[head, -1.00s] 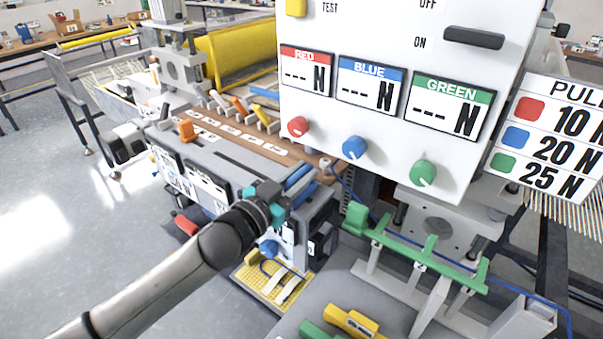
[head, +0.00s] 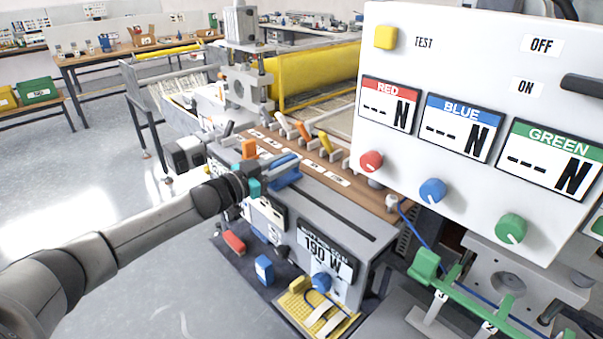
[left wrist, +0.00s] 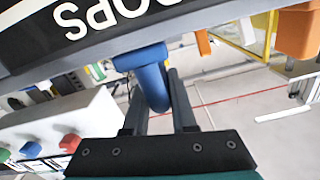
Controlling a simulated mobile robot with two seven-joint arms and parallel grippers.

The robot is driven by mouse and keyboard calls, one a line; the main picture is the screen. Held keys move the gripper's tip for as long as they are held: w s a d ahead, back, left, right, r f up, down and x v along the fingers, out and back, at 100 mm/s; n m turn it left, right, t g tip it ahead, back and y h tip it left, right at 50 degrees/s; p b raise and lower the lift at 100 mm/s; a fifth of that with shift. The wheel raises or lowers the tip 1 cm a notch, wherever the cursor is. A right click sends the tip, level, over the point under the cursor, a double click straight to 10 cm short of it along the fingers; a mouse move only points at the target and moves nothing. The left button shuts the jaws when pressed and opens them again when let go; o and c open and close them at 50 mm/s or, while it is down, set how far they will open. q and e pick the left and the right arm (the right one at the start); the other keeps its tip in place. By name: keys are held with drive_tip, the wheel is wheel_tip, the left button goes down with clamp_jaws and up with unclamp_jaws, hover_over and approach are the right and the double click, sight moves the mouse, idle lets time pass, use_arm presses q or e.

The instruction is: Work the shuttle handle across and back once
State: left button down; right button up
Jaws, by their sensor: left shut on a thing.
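The blue shuttle handle (head: 286,178) sits at the slotted rail on top of the grey machine, toward the slot's left end. The bare slot (head: 335,220) runs on to its right. My left gripper (head: 258,186) reaches in from the left at the machine's front side. In the left wrist view its two fingers (left wrist: 160,105) are shut on the handle's blue round grip (left wrist: 151,82). The handle's far side is partly hidden by the gripper in the head view. My right gripper is not in view.
Several coloured levers (head: 303,131) line the brown strip behind the rail. A white control panel (head: 440,190) with red, blue and green knobs rises at right. A yellow perforated tray (head: 318,315) lies in front below.

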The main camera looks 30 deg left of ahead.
use_arm(q)
drive_tip(key=shift+w+a+r, duration=0.1)
drive_tip(key=shift+w+a, duration=0.05)
drive_tip(key=shift+a, duration=0.3)
drive_tip(key=shift+w+a+r, duration=0.1)
drive_tip(key=shift+w+a, duration=0.05)
drive_tip(key=shift+a, duration=0.4)
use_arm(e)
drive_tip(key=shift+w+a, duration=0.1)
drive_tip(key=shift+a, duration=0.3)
use_arm(q)
drive_tip(key=c, duration=0.8)
unclamp_jaws()
drive_tip(key=shift+w+a+f, duration=0.1)
drive_tip(key=shift+o, duration=0.2)
drive_tip(key=shift+f, duration=0.1)
